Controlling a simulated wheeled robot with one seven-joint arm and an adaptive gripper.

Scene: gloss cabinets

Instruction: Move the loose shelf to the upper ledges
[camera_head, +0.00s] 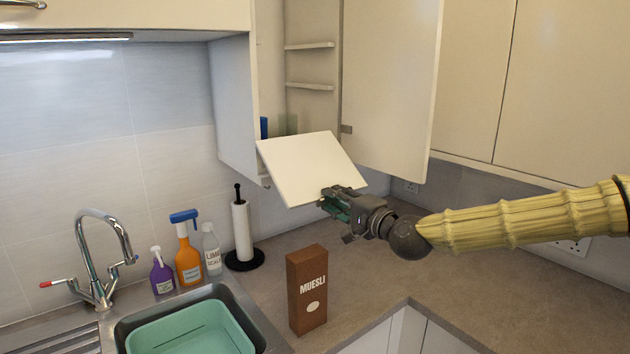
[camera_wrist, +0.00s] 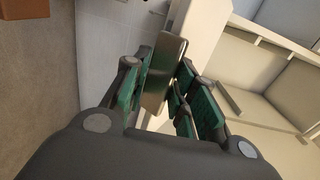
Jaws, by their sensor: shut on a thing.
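The loose shelf (camera_head: 309,168) is a flat white board, held tilted in front of the open wall cabinet. My gripper (camera_head: 336,202) is shut on its near, lower edge. In the wrist view, the green-padded fingers of my gripper (camera_wrist: 167,88) close on both sides of a narrow edge. The upper ledges are two short strips on the cabinet's inner wall: a higher ledge (camera_head: 310,45) and a lower ledge (camera_head: 310,86). The board is below both ledges and apart from them. It hides part of the cabinet's lower inside.
The open cabinet door (camera_head: 390,85) stands right of the opening, close to the board. A blue item (camera_head: 264,127) shows inside, low at the left. Below are a muesli box (camera_head: 307,290), paper roll (camera_head: 242,230), several bottles and the sink with a green tub (camera_head: 190,335).

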